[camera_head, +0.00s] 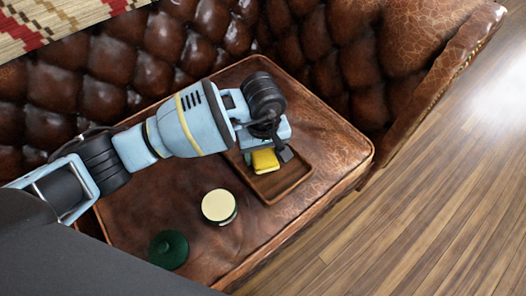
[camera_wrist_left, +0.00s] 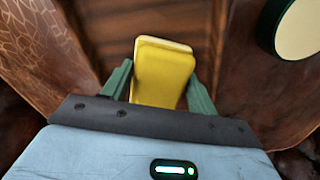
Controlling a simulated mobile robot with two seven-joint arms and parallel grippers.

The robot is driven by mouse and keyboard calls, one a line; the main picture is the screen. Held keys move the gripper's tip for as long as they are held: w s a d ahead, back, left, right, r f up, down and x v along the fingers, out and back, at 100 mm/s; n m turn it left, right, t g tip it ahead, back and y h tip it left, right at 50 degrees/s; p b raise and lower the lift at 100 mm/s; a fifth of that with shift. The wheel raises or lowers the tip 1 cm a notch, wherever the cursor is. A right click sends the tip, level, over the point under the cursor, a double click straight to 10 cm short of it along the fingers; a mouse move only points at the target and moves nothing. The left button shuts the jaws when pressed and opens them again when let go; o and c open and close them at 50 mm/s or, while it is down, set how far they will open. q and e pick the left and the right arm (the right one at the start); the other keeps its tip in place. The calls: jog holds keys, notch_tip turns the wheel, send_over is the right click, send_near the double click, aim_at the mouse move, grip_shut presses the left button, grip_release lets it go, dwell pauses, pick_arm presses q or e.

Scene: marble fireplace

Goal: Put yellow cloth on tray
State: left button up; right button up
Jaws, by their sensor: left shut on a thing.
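The yellow cloth (camera_head: 264,161) is a small folded block, held between the fingers of my left gripper (camera_head: 268,150). In the left wrist view the cloth (camera_wrist_left: 162,72) stands between the two green fingers, and the left gripper (camera_wrist_left: 160,85) is shut on it. The brown wooden tray (camera_head: 285,181) lies on the leather seat. The gripper and cloth are over the tray; whether the cloth touches its floor I cannot tell. My arm hides the tray's far left part. The tray's wood (camera_wrist_left: 215,20) also shows behind the cloth in the left wrist view. My right gripper is not in view.
A round jar with a cream lid (camera_head: 219,206) stands on the seat left of the tray; it also shows in the wrist view (camera_wrist_left: 301,28). A dark green round object (camera_head: 168,249) stands nearer. The tufted sofa back (camera_head: 140,62) rises behind. Wooden floor (camera_head: 430,200) lies right.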

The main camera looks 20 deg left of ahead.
aim_at(263, 153)
pick_arm(q)
jog(key=shift+f, duration=0.25)
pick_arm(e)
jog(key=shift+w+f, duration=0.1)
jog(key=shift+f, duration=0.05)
pick_arm(q)
jog(key=o, duration=0.9)
jog(key=shift+r, duration=0.1)
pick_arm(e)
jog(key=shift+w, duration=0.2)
pick_arm(q)
notch_tip(263, 153, up, 12)
jog(key=p, duration=0.3)
jog(key=shift+r, duration=0.2)
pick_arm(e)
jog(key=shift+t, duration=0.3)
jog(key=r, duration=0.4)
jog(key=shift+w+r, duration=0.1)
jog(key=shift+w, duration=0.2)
pick_arm(q)
jog(key=shift+o, duration=0.2)
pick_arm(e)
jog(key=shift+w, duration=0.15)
